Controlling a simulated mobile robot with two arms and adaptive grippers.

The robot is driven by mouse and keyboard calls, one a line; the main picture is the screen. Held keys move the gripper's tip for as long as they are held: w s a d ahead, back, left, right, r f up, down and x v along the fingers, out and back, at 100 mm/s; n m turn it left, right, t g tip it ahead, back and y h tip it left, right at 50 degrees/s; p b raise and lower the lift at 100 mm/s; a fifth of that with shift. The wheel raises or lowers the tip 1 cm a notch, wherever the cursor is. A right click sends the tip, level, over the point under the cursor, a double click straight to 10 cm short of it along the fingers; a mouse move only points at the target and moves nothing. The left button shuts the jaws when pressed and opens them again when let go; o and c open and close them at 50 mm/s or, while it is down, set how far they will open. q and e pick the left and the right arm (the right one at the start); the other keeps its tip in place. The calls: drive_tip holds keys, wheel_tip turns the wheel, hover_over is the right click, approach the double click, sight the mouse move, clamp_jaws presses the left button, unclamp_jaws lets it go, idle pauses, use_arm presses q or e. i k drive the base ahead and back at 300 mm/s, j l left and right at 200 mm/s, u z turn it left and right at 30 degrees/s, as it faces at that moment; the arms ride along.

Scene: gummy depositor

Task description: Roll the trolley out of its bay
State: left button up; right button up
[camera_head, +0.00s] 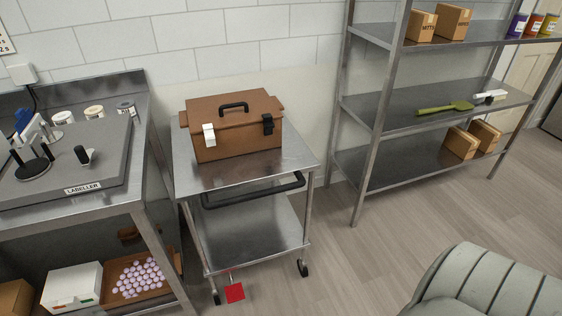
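The trolley (283,172) is a two-tier steel cart standing between the labeller bench and the shelving rack. A black push handle (255,191) runs along its front edge. Its lower shelf (255,236) is bare. A brown case (228,144) with a black top handle, one white latch and one black latch sits on its top. A red pedal (235,293) shows low at the trolley's front, near the left front wheel. The right front castor (302,268) stands on the floor. The rear wheels are hidden. Neither of my grippers is in view.
The labeller bench (160,225) stands close on the left, with a white box (72,287) and a tray of purple-white pieces below. The steel rack (376,150) is on the right. A grey-green ribbed object (480,282) fills the lower right. Floor in front is partly clear.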

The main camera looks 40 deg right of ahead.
sight(244, 216)
drive_tip(key=z, duration=1.05)
